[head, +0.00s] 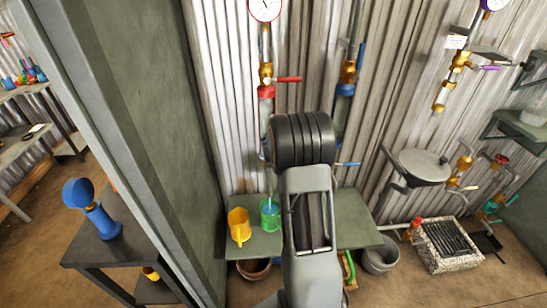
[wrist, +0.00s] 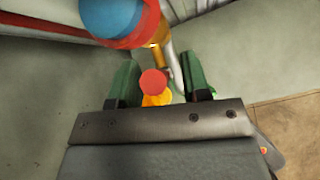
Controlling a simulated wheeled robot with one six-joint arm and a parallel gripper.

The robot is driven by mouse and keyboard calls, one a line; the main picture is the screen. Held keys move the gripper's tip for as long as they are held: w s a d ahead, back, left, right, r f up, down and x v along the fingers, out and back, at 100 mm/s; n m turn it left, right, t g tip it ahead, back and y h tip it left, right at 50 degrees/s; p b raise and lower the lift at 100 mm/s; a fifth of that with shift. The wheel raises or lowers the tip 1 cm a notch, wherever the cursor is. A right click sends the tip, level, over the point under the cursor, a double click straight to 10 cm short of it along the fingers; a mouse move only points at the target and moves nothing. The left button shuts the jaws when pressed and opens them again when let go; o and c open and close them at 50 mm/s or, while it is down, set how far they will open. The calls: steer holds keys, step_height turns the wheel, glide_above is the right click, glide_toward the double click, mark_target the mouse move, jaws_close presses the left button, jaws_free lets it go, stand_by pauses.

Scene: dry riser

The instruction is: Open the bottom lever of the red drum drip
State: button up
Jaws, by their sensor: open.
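My gripper (wrist: 158,74) shows in the wrist view with its two green fingers apart. A round red end (wrist: 153,82) shows between the fingers, with yellow-orange (wrist: 157,99) just below it; I cannot tell whether this is the bottom lever. A large blue and red cylindrical body (wrist: 112,18) with a brass part sits close above the fingers. In the head view a red pipe fitting (head: 266,91) with a red upper lever (head: 289,79) is on the wall. My arm hides its lower part and my gripper there.
A yellow jug (head: 239,226) and a green jug (head: 270,214) stand on a green shelf (head: 357,222). A blue-levered pipe (head: 346,88) is right of the red one. A grey-green partition (head: 150,110) stands at left, and a stone basin (head: 446,246) at right.

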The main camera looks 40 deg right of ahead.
steer(key=p+v, duration=0.5)
steer(key=v, duration=0.8)
steer(key=shift+s+r, duration=0.2)
steer(key=shift+r, duration=0.15)
steer(key=shift+a, duration=0.1)
